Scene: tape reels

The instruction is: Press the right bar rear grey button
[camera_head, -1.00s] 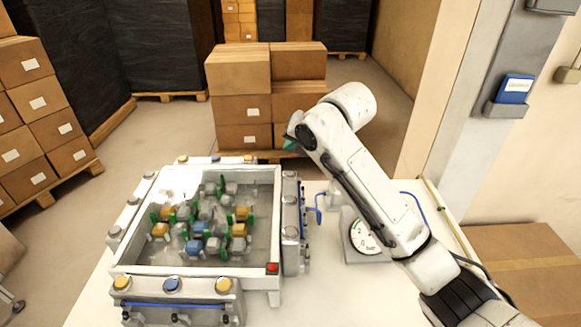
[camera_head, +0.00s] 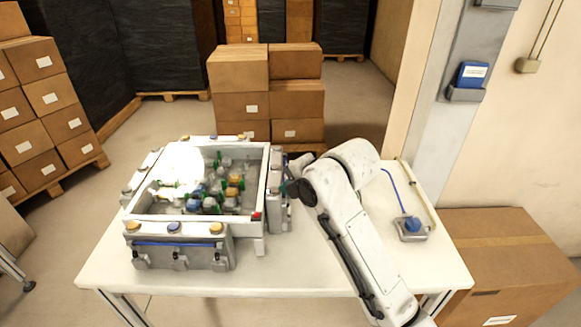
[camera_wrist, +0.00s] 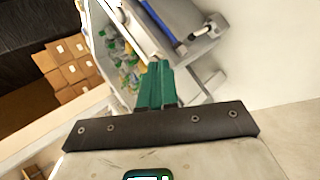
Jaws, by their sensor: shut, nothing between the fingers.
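The right bar (camera_head: 277,205) is a grey unit along the right side of a white-walled box (camera_head: 190,217) on a white table. Its rear grey button (camera_head: 276,158) is at the bar's far end in the head view. My gripper (camera_head: 287,188) is beside the bar's right edge, partly hidden behind my arm; I cannot tell whether it touches. In the wrist view my green fingers (camera_wrist: 156,84) are shut and empty. A grey bar with a blue strip (camera_wrist: 163,22) shows beyond them; its grey buttons are not clear there.
The box holds several small coloured parts (camera_head: 232,182). A front bar (camera_head: 180,250) has yellow and blue buttons, and a red button (camera_head: 257,216) is on the box corner. A blue-button unit (camera_head: 411,228) is on the table's right. Stacked cartons (camera_head: 240,100) stand behind.

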